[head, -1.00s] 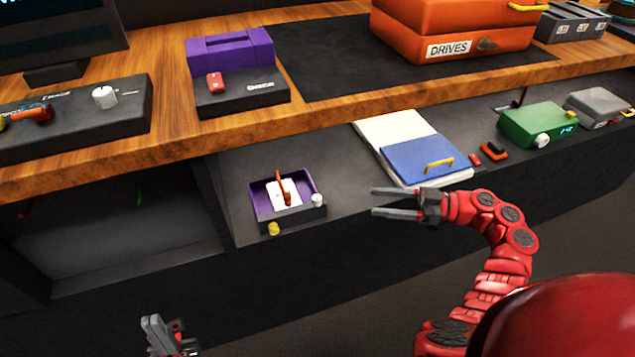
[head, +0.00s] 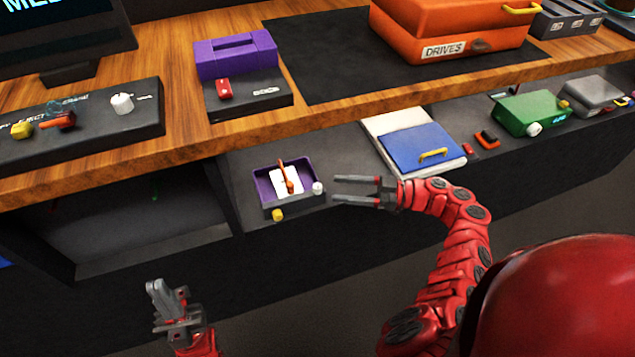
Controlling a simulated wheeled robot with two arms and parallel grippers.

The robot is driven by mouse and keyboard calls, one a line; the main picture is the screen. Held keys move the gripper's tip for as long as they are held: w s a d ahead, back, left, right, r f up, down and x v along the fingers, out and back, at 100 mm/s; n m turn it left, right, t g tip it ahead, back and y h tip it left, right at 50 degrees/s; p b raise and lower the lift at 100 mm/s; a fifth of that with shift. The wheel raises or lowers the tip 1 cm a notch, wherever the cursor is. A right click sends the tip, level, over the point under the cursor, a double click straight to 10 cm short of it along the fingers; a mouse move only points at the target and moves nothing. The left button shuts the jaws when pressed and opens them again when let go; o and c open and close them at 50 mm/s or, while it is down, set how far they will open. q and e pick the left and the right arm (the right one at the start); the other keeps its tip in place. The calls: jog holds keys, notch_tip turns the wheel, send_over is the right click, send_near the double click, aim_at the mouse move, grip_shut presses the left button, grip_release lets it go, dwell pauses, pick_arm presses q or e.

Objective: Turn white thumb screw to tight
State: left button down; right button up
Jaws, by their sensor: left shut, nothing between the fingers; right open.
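A small dark box (head: 298,208) with a purple-lined inside stands on the lower shelf. A white thumb screw (head: 318,188) is on its front right corner and a yellow one (head: 277,215) on its front left. A white plate (head: 284,182) with an orange lever (head: 290,184) is inside the box. My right gripper (head: 337,189) is open, its two fingers pointing left, just right of the white thumb screw; I cannot tell whether it touches it. My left gripper (head: 158,288) is shut and empty, low at the left in front of the shelf.
A blue folder-like panel (head: 418,148) with a yellow handle lies right of the box. A green box (head: 525,115) with a white knob is further right. The wooden desk (head: 180,130) overhangs the shelf and carries a panel (head: 85,125) with another white knob (head: 121,103).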

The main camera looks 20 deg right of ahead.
aim_at(322, 187)
jog(key=x, duration=0.7)
jog(key=shift+s, duration=0.1)
jog(key=shift+d, duration=0.1)
grip_shut()
